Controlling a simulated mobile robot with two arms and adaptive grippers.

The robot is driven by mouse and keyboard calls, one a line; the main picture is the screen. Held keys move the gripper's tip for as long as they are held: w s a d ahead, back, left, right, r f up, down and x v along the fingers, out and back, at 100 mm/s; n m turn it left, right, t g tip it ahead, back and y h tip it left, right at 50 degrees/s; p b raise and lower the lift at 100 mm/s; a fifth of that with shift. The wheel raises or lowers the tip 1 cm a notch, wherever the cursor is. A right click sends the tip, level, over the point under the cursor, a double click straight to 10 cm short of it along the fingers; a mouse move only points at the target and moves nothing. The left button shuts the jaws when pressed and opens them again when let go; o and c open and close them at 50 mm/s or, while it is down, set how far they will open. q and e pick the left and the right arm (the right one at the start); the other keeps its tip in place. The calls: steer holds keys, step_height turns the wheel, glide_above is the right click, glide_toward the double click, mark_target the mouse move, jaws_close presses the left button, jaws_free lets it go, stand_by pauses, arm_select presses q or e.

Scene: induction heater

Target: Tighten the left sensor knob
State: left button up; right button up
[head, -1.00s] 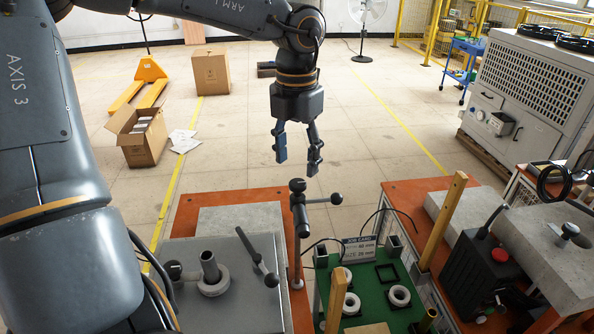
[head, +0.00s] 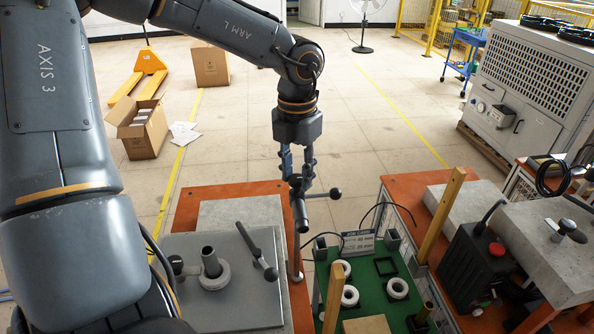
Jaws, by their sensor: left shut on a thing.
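The sensor stand (head: 302,215) stands on the orange bench, with a thin post, a dark cylinder and a side rod ending in a black ball (head: 335,193). Its dark top knob (head: 297,182) is mostly hidden between my left gripper's fingers. My left gripper (head: 298,180) points straight down from above and is shut on this knob, one finger on each side. The side ball is to the right of the fingers and apart from them. My right gripper is out of view.
A grey plate (head: 245,300) with a lever and an upright tube is to the left. A green board (head: 370,272) with several white rings and a job card (head: 358,243) is to the right. A wooden post (head: 441,215) rises beside it.

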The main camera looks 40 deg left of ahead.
arm_select(q)
steer(key=shift+f+m+b, duration=0.1)
steer(key=shift+m+b, duration=0.5)
steer(key=shift+b, duration=0.15)
steer(key=shift+m+b, duration=1.05)
steer(key=shift+m, duration=0.05)
steer(key=shift+m+b, duration=0.6)
steer(key=shift+m, duration=0.4)
steer(key=m+b, duration=0.1)
steer(key=m, duration=0.1)
steer(key=shift+m, duration=0.3)
steer(key=m+b, duration=0.1)
steer(key=m, duration=0.3)
steer(key=shift+w+m, duration=0.1)
steer(key=shift+m, duration=0.2)
steer(key=m, duration=0.5)
steer(key=shift+r, duration=0.25)
steer(key=shift+m, duration=0.3)
steer(key=o, duration=1.1)
steer(key=shift+o, duration=0.2)
